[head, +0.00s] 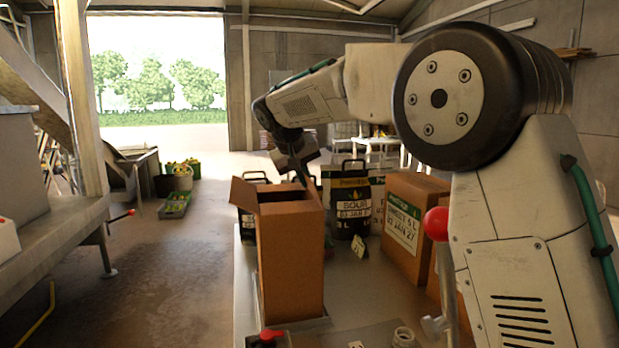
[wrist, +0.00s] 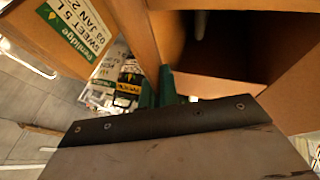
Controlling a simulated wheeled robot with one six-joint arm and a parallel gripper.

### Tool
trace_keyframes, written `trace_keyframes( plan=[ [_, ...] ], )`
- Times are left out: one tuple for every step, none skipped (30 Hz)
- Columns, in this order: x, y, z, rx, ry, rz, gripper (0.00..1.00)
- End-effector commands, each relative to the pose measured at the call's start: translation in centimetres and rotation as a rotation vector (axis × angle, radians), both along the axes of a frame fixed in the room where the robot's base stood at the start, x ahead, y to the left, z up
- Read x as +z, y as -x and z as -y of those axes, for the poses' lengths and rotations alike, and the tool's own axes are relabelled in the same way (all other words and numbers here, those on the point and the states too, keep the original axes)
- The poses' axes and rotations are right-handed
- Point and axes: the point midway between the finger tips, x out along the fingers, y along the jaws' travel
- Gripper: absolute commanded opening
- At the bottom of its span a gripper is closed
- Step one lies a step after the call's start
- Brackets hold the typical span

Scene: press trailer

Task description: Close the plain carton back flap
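The plain carton (head: 290,262) is a tall brown box standing upright on the table in the head view. Its top is open; a left flap (head: 243,194) stands up and outward. In the wrist view the dark inside of the carton (wrist: 222,40) shows, with brown panels around it. My gripper (head: 302,180) is at the carton's far side, just above its top edge, its tips partly hidden. In the wrist view its green fingers are close together beside a brown carton panel, with nothing seen held. I cannot tell whether they touch it.
A labelled carton (head: 412,228) and a black-and-white "SOUR" container (head: 347,205) stand behind and right of the plain carton. A red-knobbed lever (head: 437,224) rises in the right foreground. Open floor is on the left.

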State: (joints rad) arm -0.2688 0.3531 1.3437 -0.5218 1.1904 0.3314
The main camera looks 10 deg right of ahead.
Motion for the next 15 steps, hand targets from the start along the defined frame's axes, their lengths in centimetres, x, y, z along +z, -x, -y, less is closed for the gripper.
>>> trace_keyframes(
  plan=[
    [-0.3, 0.0, -0.4, 0.004, 0.045, -0.004, 0.00],
    [-0.3, 0.0, -0.6, 0.003, 0.074, -0.005, 0.00],
    [-0.4, 0.0, -0.7, 0.005, 0.113, -0.006, 0.00],
    [-0.5, 0.0, -0.8, 0.004, 0.141, -0.007, 0.00],
    [-0.6, 0.0, -0.9, 0.003, 0.169, -0.006, 0.00],
    [-0.7, 0.0, -1.1, 0.004, 0.206, -0.006, 0.00],
    [-0.7, 0.0, -1.2, 0.003, 0.233, -0.007, 0.00],
    [-0.8, 0.0, -1.2, 0.003, 0.260, -0.007, 0.00],
    [-0.9, 0.0, -1.4, 0.003, 0.294, -0.007, 0.00],
    [-1.0, 0.0, -1.5, 0.003, 0.320, -0.008, 0.00],
    [-1.1, 0.0, -1.5, 0.003, 0.344, -0.007, 0.00],
    [-1.1, 0.0, -1.6, 0.003, 0.375, -0.008, 0.00],
    [-1.2, 0.0, -1.7, 0.002, 0.397, -0.009, 0.00],
    [-1.3, 0.0, -1.7, 0.002, 0.418, -0.008, 0.00],
    [-1.4, 0.0, -1.8, 0.002, 0.445, -0.008, 0.00]
  ],
)
